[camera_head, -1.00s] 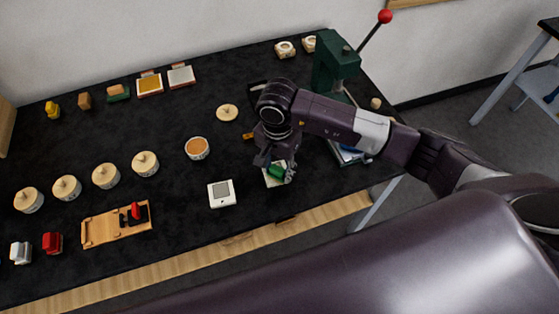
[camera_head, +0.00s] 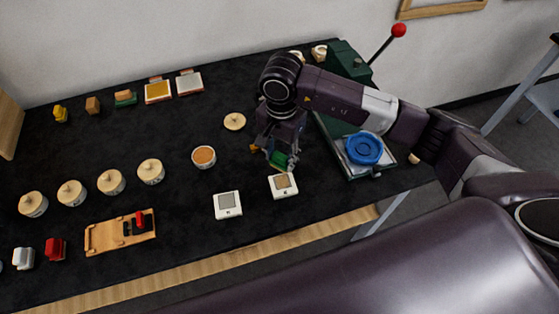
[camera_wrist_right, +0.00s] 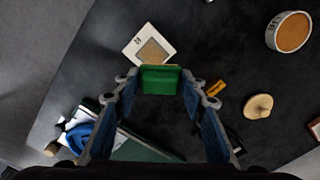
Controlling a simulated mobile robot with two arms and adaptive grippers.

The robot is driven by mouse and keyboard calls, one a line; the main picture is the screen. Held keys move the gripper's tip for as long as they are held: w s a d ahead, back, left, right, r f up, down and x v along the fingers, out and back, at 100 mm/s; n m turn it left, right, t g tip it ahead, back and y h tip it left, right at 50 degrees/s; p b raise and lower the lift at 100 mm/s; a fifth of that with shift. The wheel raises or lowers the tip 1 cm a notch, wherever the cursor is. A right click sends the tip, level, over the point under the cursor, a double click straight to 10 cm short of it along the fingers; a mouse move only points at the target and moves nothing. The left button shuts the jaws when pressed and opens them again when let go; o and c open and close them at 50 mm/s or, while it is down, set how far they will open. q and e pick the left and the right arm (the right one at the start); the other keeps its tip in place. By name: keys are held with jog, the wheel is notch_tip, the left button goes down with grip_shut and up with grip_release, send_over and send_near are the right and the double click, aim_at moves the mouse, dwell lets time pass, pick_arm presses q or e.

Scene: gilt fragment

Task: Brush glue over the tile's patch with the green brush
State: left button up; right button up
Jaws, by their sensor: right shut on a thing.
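My right gripper (camera_head: 277,157) is shut on the green brush (camera_wrist_right: 161,80), just behind and above a white tile (camera_head: 283,193) with a tan patch. In the right wrist view this tile (camera_wrist_right: 137,48) lies just beyond the brush, its tan patch in plain view. I cannot tell how high the bristles are. A second white tile (camera_head: 228,212) with a greyer patch lies to its left. A round open pot (camera_head: 203,164) of orange-brown stuff, perhaps the glue, stands further left and back. A wooden lid (camera_head: 234,121) lies behind it. My left gripper is out of view.
A green press (camera_head: 347,64) with a red-knobbed lever stands at the back right, a blue round piece (camera_head: 363,149) at its base. Several lidded pots (camera_head: 111,182) stand at left, behind a wooden board (camera_head: 104,236). The front edge runs close before the tiles.

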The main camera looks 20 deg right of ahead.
jog(key=shift+w+r, duration=0.15)
jog(key=shift+r, duration=0.7)
jog(key=shift+r+p, duration=0.4)
jog(key=shift+r, duration=0.05)
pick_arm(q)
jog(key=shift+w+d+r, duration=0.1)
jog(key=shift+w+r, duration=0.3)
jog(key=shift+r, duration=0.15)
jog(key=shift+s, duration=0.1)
